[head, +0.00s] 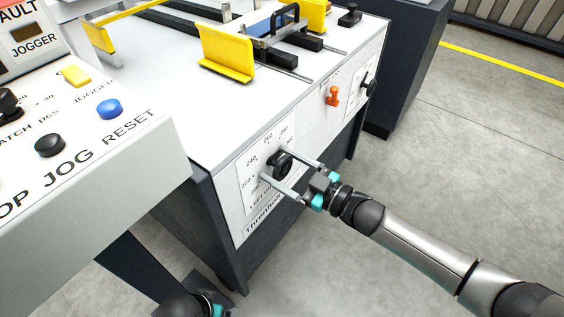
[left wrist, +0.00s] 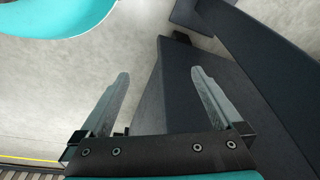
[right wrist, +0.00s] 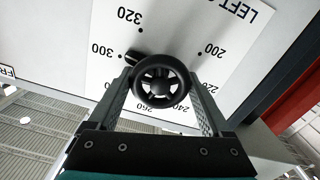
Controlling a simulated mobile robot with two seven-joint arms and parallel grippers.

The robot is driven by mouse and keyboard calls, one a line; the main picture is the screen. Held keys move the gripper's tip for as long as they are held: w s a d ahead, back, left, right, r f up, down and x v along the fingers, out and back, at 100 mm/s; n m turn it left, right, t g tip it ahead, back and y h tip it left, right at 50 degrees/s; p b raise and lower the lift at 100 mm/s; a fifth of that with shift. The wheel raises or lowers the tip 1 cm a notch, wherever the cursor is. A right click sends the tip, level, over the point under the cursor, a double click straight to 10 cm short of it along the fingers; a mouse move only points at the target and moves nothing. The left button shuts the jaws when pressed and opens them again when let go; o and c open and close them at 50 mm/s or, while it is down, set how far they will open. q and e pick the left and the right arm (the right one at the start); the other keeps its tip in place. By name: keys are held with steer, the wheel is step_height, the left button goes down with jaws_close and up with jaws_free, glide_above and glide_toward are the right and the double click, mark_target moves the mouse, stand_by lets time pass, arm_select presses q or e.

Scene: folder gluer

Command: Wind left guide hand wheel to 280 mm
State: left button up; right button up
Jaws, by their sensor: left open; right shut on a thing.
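The left guide hand wheel (head: 281,163) is a small black wheel on the white front panel of the machine. It shows face-on, with spokes, in the right wrist view (right wrist: 161,82). My right gripper (head: 279,170) is shut on the wheel, one finger on each side of its rim. My left gripper (left wrist: 162,85) is open and empty.
An orange lever (head: 333,96) and another black knob (head: 369,86) are farther along the panel. Yellow guides (head: 228,54) stand on top. The control console (head: 90,130) with buttons fills the left. Grey floor (head: 470,180) is clear on the right.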

steer(key=n, duration=0.5)
steer(key=shift+s+n+p, duration=0.1)
steer(key=shift+n+p, duration=0.2)
steer(key=n, duration=0.3)
steer(key=shift+f+n, duration=0.1)
steer(key=shift+n, duration=0.2)
arm_select(q)
steer(key=shift+s+f, duration=0.15)
steer(key=shift+f, duration=0.25)
arm_select(e)
steer(key=shift+n, duration=0.6)
steer(key=o, duration=0.9)
arm_select(q)
steer(key=shift+s+f, duration=0.1)
steer(key=shift+s, duration=0.15)
arm_select(e)
steer(key=shift+o, duration=1.3)
